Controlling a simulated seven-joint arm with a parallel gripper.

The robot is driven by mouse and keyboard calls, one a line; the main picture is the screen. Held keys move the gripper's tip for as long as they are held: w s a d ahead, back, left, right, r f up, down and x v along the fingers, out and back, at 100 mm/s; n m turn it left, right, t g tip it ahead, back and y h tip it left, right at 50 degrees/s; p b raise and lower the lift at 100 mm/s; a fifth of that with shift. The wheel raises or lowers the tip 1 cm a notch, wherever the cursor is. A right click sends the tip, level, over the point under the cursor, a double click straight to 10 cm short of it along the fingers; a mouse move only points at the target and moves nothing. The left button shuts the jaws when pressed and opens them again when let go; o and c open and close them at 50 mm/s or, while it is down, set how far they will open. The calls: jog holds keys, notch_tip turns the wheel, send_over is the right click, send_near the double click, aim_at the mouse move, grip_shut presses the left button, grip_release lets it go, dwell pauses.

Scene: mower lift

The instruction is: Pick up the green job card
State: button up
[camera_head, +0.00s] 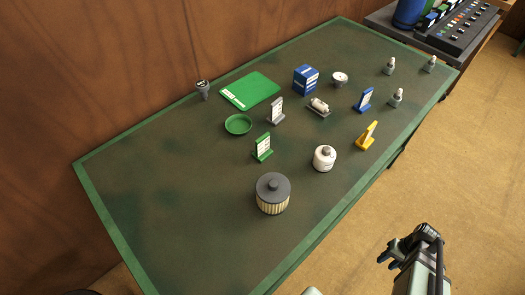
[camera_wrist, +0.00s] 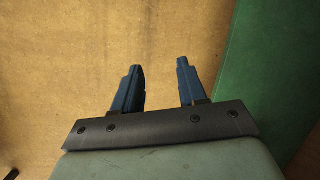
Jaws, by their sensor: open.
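The green job card (camera_head: 262,148) stands upright on the table, a small green holder with a white printed face. It is left of centre on the table, in front of a round green dish and behind the large ribbed filter. My gripper (camera_head: 388,256) is off the table's front right edge, over the floor, well apart from the card. In the wrist view my gripper (camera_wrist: 160,64) shows two blue fingers spread open with nothing between them. The card does not show in the wrist view.
Near the card are a green dish (camera_head: 238,124), a grey card stand (camera_head: 276,111), a ribbed filter (camera_head: 272,195) and a white canister (camera_head: 324,158). Blue (camera_head: 363,100) and yellow (camera_head: 367,136) stands are farther right. The table's left side is clear.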

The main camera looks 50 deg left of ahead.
jog(key=w+a+r+n+t+y, duration=0.1)
jog(key=w+a+r+n, duration=0.1)
jog(key=w+a+r, duration=0.35)
jog(key=w+a+r+n+t, duration=0.1)
jog(key=w+a+r, duration=0.1)
jog(key=w+r, duration=0.65)
jog(key=w+a+r+n+t+y, duration=0.1)
jog(key=w+a+r+n, duration=0.1)
jog(key=w+a+r, duration=0.35)
jog(key=w+a+r+n+t+y, duration=0.15)
jog(key=w+a+r, duration=0.35)
jog(key=r, duration=0.7)
jog(key=w+a+r+n, duration=0.35)
jog(key=a+r, duration=0.25)
jog(key=r, duration=0.5)
notch_tip(320, 180, up, 5)
jog(key=n+g+h, duration=0.1)
jog(key=n+h, duration=0.4)
jog(key=n, duration=1.8)
send_over(262, 146)
jog(key=shift+m+y, duration=0.25)
jog(key=shift+m, duration=0.05)
jog(key=f, duration=0.7)
jog(key=shift+w+f, duration=0.2)
jog(key=shift+w, duration=0.2)
jog(key=shift+a+f, duration=0.15)
jog(key=shift+f, duration=1.2)
jog(key=shift+a+f, duration=0.15)
jog(key=shift+f, duration=1.15)
